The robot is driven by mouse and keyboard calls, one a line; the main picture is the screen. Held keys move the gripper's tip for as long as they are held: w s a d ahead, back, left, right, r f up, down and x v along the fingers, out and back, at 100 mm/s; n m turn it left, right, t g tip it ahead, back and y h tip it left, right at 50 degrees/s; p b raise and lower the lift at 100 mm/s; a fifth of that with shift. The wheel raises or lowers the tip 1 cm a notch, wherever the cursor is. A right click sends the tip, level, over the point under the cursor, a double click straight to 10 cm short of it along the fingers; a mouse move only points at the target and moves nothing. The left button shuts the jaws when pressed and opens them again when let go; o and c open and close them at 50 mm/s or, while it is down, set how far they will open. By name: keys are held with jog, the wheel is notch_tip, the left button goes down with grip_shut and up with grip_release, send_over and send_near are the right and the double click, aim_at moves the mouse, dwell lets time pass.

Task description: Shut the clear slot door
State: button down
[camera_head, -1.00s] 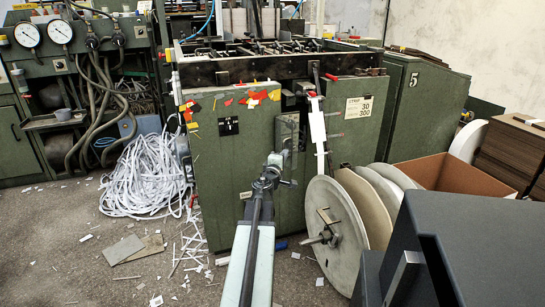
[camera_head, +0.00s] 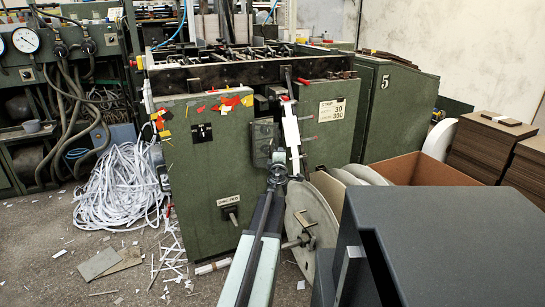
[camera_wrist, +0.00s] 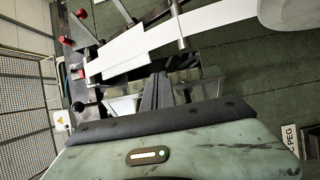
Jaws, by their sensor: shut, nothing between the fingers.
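The green machine (camera_head: 205,165) stands in front of me. On its front, beside the white paper strip, is a small greyish panel (camera_head: 262,138); it may be the clear slot door, but I cannot tell how far it stands open. My gripper (camera_head: 278,158) is in front of and just below this panel, partly merging with it in the picture. In the wrist view, my gripper (camera_wrist: 158,92) is shut and empty, with its fingers pointing at the slot area. Pale, see-through-looking surfaces (camera_wrist: 210,86) show beside the fingers; their edges are unclear. A white strip (camera_wrist: 125,52) crosses beyond the fingertips.
A large reel disc (camera_head: 312,215) stands right of my arm, close to it. A cardboard box (camera_head: 425,170) and stacked brown board (camera_head: 480,150) are farther right. Tangled white strips (camera_head: 120,185) and scraps lie on the floor at left. A black handle (camera_head: 230,213) sticks out from the machine front.

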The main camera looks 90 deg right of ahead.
jog(key=shift+s, duration=0.3)
dwell(0.5)
dwell(0.6)
jog(key=shift+a, duration=0.1)
